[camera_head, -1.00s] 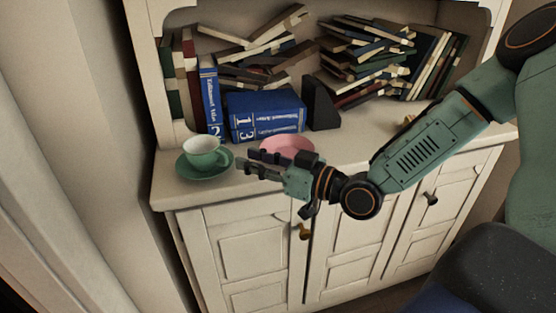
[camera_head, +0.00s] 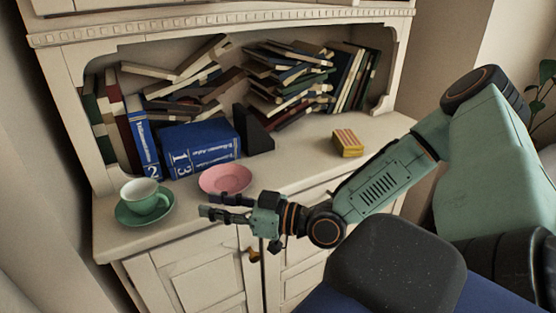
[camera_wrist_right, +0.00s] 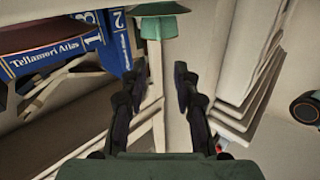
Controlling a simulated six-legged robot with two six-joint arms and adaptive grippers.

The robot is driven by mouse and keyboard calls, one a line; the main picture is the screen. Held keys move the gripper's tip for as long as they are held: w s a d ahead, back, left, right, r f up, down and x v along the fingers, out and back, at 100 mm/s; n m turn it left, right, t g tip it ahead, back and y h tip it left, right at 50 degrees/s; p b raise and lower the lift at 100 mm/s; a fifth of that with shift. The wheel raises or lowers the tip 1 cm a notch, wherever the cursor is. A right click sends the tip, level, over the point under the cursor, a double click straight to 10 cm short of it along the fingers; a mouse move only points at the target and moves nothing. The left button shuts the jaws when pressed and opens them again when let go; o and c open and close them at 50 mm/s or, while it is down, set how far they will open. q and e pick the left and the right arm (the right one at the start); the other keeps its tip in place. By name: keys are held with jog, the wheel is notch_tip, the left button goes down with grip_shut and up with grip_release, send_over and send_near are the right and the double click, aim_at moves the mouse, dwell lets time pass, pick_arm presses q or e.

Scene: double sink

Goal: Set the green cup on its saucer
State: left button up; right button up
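The green cup (camera_head: 142,196), with a pale inside, stands upright on the green saucer (camera_head: 125,217) at the left end of the cabinet top. My right gripper (camera_head: 204,206) is to the right of the saucer, apart from it, by the front edge of the top. Its fingers are spread with nothing between them. In the right wrist view the two fingertips (camera_wrist_right: 160,70) are apart, and a green piece of the crockery (camera_wrist_right: 160,27) shows beyond them, cut by the top edge. My left gripper is not in view.
A pink saucer (camera_head: 226,179) lies just behind my right gripper. Blue atlases (camera_head: 200,147), a black bookend (camera_head: 254,132) and piled books (camera_head: 285,80) fill the back. A striped yellow block (camera_head: 347,142) lies at right, with bare top around it.

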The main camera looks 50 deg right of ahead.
jog(key=s+a+f+m+g+h, duration=0.1)
jog(key=s+a+f+m+g, duration=0.2)
jog(key=f, duration=0.5)
jog(key=s+a+f+g+h, duration=0.2)
jog(key=s+a+f+g, duration=0.1)
jog(key=s+f+g, duration=0.3)
jog(key=s+f+m+g+h, duration=0.1)
jog(key=s+f+g+h, duration=0.1)
jog(key=s+f, duration=0.3)
jog(key=s+d+f+m+g+h, duration=0.1)
jog(key=s+f+g+h, duration=0.2)
jog(key=s, duration=1)
notch_tip(320, 180, down, 3)
jog(key=shift+s+d+r+g+h, duration=0.15)
jog(key=shift+d+g+h, duration=0.15)
jog(key=shift+g, duration=0.5)
jog(key=shift+m, duration=0.3)
